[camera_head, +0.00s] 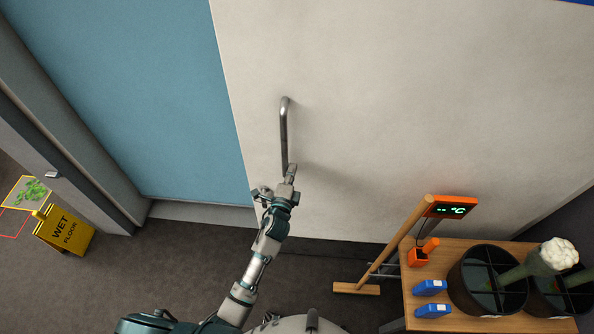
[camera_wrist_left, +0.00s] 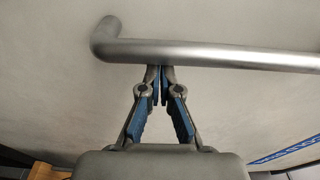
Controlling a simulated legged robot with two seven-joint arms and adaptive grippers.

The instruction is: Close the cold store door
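The pale door panel (camera_head: 400,110) has a vertical metal bar handle (camera_head: 284,135) near its left edge. A flat blue surface (camera_head: 170,90) shows to the left of that edge. My left gripper (camera_head: 290,172) is at the lower end of the handle, in front of the panel. In the left wrist view the fingers (camera_wrist_left: 160,72) are together, with their tips right at the handle bar (camera_wrist_left: 210,55). No gap shows between the tips, and the bar is not seen between them. Whether they touch the bar I cannot tell. My right gripper is not in view.
A yellow wet floor sign (camera_head: 66,232) stands at the left. At the lower right, a wooden-topped table (camera_head: 420,285) holds black buckets (camera_head: 487,280), blue boxes (camera_head: 431,288) and an orange item (camera_head: 419,257). A wooden T-shaped pole (camera_head: 385,255) leans there. Floor between is clear.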

